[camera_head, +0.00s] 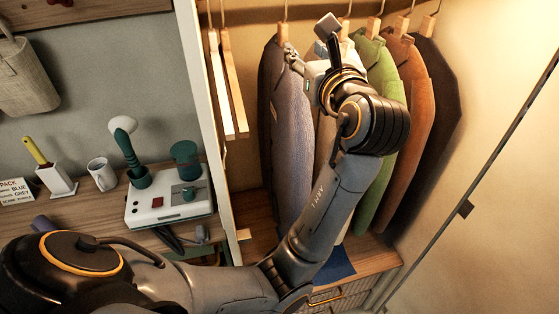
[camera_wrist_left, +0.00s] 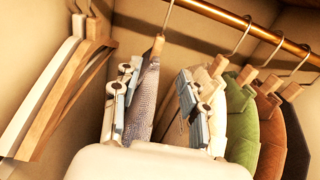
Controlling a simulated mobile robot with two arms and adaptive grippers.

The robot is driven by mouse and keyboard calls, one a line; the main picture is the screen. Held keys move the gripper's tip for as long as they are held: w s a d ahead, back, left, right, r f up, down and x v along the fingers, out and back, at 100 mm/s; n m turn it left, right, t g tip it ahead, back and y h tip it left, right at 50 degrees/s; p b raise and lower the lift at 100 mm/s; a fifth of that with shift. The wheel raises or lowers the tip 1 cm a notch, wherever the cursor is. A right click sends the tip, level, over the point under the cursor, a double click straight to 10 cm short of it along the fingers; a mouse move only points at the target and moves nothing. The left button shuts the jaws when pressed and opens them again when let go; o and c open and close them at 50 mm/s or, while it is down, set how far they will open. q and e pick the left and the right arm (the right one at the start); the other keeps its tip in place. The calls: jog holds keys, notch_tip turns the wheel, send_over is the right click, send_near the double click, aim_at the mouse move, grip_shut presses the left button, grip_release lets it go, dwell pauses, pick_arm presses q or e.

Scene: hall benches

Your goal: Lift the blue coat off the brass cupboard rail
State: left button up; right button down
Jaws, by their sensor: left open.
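The blue coat (camera_head: 291,130) hangs on a wooden hanger in the open cupboard, leftmost of the row of coats. In the left wrist view the blue coat (camera_wrist_left: 143,98) shows between my open fingers, below its hanger (camera_wrist_left: 157,47). The brass rail (camera_wrist_left: 240,20) runs across the top of that view, with hanger hooks over it. My left gripper (camera_head: 322,65) is raised at the coat shoulders, just right of the blue coat; in the wrist view its fingers (camera_wrist_left: 156,98) stand apart. I cannot tell whether they touch the cloth. My right gripper is not in view.
Beige (camera_wrist_left: 214,118), green (camera_head: 375,125), orange (camera_head: 416,125) and dark (camera_head: 440,100) coats hang to the right. Bare wooden hangers (camera_head: 227,100) hang left. A white divider (camera_head: 205,110) separates the cupboard from a bench with a white device (camera_head: 168,206) and a mug (camera_head: 101,173).

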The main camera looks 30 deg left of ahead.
pick_arm(q)
jog(key=p, duration=0.2)
send_near(285, 30)
jog(key=x, duration=0.4)
jog(key=shift+w+d, duration=0.15)
jog(key=shift+d, duration=0.05)
jog(key=shift+w+a+r+p, duration=0.1)
jog(key=shift+w+a+p, duration=0.2)
jog(key=shift+a+p, duration=0.2)
jog(key=p+x, duration=0.2)
jog(key=x, duration=0.1)
jog(key=shift+a, duration=0.2)
jog(key=shift+w+a+f, duration=0.25)
jog(key=shift+a, duration=0.25)
jog(key=shift+d, duration=0.15)
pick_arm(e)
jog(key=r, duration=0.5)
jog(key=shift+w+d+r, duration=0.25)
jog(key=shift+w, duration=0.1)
pick_arm(q)
jog(key=shift+d, duration=0.1)
jog(key=c, duration=0.7)
grip_shut()
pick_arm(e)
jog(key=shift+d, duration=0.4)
pick_arm(q)
jog(key=shift+r, duration=0.15)
